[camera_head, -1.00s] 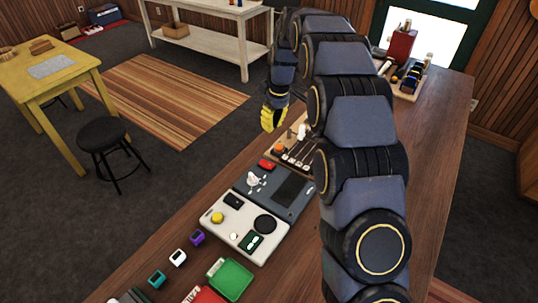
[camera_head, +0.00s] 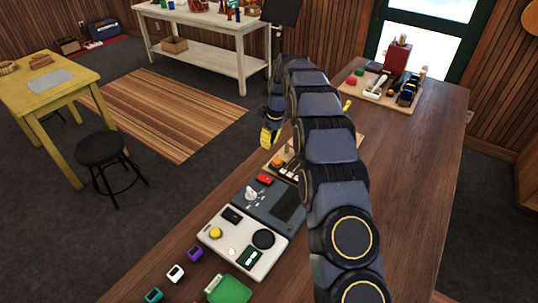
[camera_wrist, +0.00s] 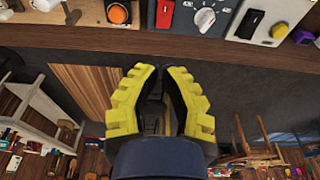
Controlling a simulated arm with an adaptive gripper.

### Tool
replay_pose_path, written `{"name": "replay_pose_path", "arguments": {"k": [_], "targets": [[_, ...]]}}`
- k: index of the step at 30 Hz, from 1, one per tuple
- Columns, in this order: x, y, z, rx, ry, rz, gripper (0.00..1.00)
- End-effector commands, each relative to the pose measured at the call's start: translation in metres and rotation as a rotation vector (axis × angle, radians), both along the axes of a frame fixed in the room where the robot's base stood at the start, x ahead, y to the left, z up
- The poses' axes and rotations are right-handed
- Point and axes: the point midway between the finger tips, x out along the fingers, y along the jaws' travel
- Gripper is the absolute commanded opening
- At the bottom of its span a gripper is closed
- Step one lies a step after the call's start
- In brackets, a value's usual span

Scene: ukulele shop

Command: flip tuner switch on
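The pedal-like panel board lies on the counter, with a white panel (camera_head: 222,247) in front and a dark grey panel (camera_head: 262,207) behind it. The white panel carries a yellow button (camera_head: 215,233), a black rectangular piece (camera_head: 232,215), a black round disc (camera_head: 263,239) and a small dark green box (camera_head: 249,257). The wrist view shows a white knob (camera_wrist: 205,18), a black switch-like piece (camera_wrist: 249,22) and the yellow button (camera_wrist: 280,31). I cannot tell which is the tuner switch. My gripper (camera_wrist: 161,70) looks shut and empty, over the floor beyond the counter edge; it also shows in the head view (camera_head: 269,135).
Purple (camera_head: 195,253), white (camera_head: 176,273) and teal (camera_head: 153,295) small devices stand near the counter's left edge, beside a green tray (camera_head: 230,290).

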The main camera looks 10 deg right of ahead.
Motion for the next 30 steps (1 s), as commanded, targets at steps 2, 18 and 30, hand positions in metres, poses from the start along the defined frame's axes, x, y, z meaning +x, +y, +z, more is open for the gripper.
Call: {"name": "replay_pose_path", "arguments": {"k": [2, 18, 30], "targets": [[0.0, 0.001, -0.009, 0.0, 0.004, 0.001, 0.0], [0.006, 0.008, -0.111, 0.001, 0.006, 0.0, 0.0], [0.003, 0.004, -0.131, 0.001, 0.001, 0.001, 0.0]]}}
